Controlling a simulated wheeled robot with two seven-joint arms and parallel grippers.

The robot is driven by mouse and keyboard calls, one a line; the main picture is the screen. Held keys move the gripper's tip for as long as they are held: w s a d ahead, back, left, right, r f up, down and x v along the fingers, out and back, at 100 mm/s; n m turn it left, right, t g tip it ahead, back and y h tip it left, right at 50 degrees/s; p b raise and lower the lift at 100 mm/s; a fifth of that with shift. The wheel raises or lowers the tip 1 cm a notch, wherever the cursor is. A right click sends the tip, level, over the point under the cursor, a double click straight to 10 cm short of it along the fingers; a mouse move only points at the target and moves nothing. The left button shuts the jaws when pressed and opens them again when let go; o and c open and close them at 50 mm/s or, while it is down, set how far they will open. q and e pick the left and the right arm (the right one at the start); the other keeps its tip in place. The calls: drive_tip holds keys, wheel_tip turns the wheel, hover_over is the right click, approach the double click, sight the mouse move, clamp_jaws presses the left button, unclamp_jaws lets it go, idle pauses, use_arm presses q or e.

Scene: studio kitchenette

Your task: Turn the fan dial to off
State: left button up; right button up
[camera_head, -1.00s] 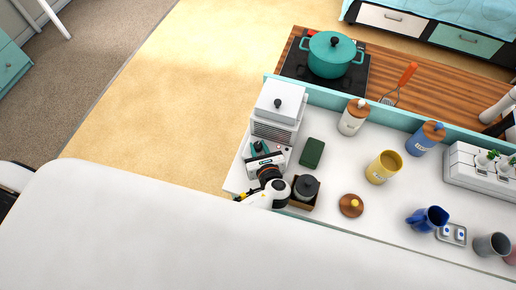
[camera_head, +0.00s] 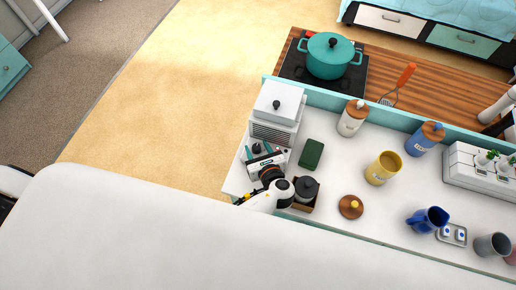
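A white box-shaped unit (camera_head: 279,112) with a slatted grille on its front stands at the left end of the white counter. It looks like the fan. A round black knob (camera_head: 277,104) sits on its top and looks like the dial; its setting is too small to read. My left gripper (camera_head: 257,150) is just in front of the grille, at the counter's left end, apart from the knob. Its fingers look spread, with a small dark thing between them that I cannot identify. My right gripper is not in view.
A dark green block (camera_head: 311,153) and a dark lidded jar (camera_head: 306,188) are right of my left gripper. A wooden lid (camera_head: 351,206), a yellow mug (camera_head: 383,168) and canisters stand farther right. A teal ledge (camera_head: 330,102) runs behind, with a teal pot (camera_head: 331,56) beyond.

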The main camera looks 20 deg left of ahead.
sight(258, 153)
use_arm(q)
drive_tip(key=shift+r, duration=0.1)
wheel_tip(258, 153, up, 10)
idle(0.5)
idle(0.4)
